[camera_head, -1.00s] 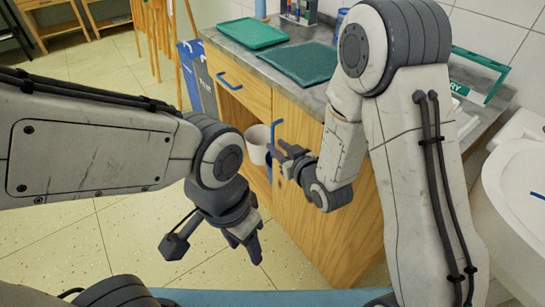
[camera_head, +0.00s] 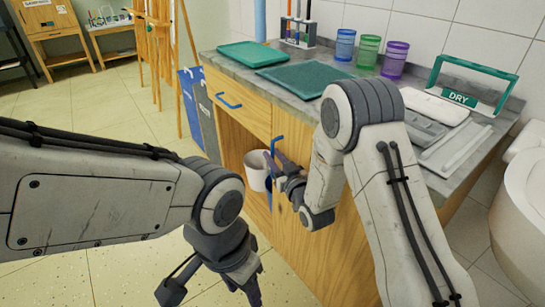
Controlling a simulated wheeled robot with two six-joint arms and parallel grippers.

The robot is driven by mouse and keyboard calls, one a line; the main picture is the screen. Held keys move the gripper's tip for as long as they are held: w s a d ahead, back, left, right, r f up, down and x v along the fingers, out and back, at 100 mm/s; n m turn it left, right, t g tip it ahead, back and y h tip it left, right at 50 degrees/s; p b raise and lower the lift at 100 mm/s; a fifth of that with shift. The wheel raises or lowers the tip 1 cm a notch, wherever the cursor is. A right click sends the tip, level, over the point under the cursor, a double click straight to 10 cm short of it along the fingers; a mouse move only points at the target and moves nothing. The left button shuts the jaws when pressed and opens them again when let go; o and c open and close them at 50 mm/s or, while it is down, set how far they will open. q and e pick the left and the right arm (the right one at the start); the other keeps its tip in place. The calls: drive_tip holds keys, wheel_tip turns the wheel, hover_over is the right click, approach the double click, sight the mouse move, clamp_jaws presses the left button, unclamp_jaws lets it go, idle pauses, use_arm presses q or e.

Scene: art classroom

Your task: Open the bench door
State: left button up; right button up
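The wooden bench has a door (camera_head: 312,225) on its front, with a blue upright handle (camera_head: 276,141) near the door's left edge. The door looks flush with the bench front. My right gripper (camera_head: 272,168) is at the lower part of the handle and hides some of it. I cannot tell whether its fingers are closed around the handle. My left gripper (camera_head: 243,287) hangs low in front of the bench, pointing down. Its fingers look apart and empty, away from the door.
Left of the door is an open compartment with a white bucket (camera_head: 256,174). Above it is a drawer with a blue handle (camera_head: 228,101). Trays (camera_head: 310,73), cups (camera_head: 369,52) and a green drying rack (camera_head: 470,75) stand on the grey counter. A white sink (camera_head: 525,215) is at the right. Floor is clear at lower left.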

drive_tip(key=shift+w+a, duration=0.2)
drive_tip(key=shift+w, duration=0.3)
drive_tip(key=shift+c, duration=0.4)
clamp_jaws()
idle(0.8)
